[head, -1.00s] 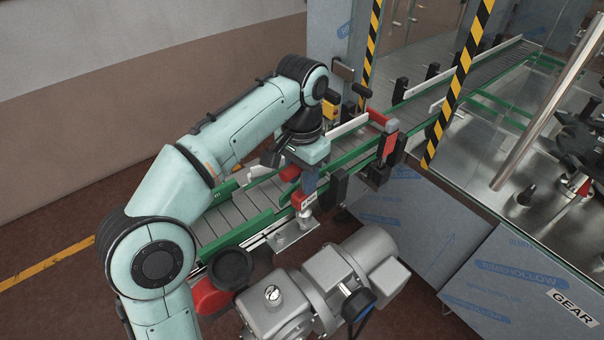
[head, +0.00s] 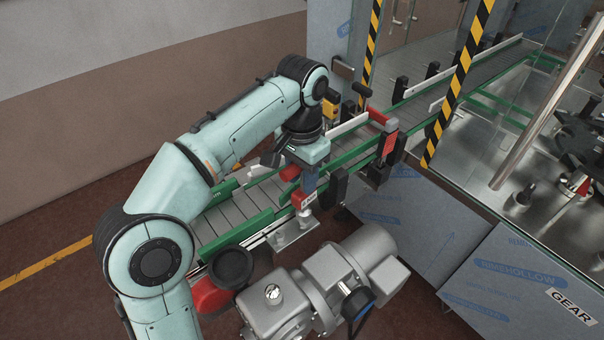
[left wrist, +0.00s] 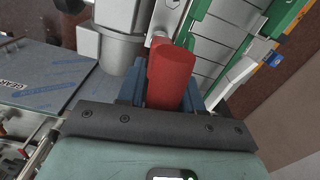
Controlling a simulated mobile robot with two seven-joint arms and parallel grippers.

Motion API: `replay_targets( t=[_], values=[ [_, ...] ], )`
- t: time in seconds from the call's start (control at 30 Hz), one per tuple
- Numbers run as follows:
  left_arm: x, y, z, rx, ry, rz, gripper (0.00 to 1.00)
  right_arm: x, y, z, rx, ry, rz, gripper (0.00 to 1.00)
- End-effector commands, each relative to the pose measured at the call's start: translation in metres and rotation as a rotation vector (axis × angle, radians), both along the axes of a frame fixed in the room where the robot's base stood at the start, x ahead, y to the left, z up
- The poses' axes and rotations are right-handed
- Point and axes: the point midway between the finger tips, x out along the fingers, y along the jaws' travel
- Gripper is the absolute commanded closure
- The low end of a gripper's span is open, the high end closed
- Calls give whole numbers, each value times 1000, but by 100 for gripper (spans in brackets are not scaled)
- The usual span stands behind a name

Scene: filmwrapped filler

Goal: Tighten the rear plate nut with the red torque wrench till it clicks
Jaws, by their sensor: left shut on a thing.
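My left gripper (head: 306,184) is shut on the red torque wrench (head: 289,173), beside the near rail of the conveyor. In the left wrist view, the thick red handle of the wrench (left wrist: 170,76) sits between the blue-grey fingers (left wrist: 135,88). In the head view, the shaft below the gripper stands roughly upright, over a small steel plate (head: 292,236) at the conveyor's side. The plate nut is hidden, so I cannot tell how the wrench meets it. My right gripper is not in view.
A grey gearmotor (head: 335,275) stands just in front of the plate. The green-railed conveyor (head: 232,209) runs back to the right, with black rail brackets (head: 384,158) close by. A striped post (head: 456,85) and a steel cabinet (head: 515,285) stand to the right.

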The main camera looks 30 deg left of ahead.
Motion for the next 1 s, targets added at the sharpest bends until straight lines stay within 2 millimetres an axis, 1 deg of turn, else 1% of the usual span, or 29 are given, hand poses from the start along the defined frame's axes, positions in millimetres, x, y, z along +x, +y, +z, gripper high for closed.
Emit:
replay_targets(
  t=[0.73, 0.87, 1.0],
  values=[
    [0, 0, -22, 0, 0, 0, 100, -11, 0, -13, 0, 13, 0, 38],
    [0, 0, -21, 0, 0, -9, 100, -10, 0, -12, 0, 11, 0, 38],
    [0, 1, -20, 0, 1, -68, 100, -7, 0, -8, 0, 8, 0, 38]
  ],
)
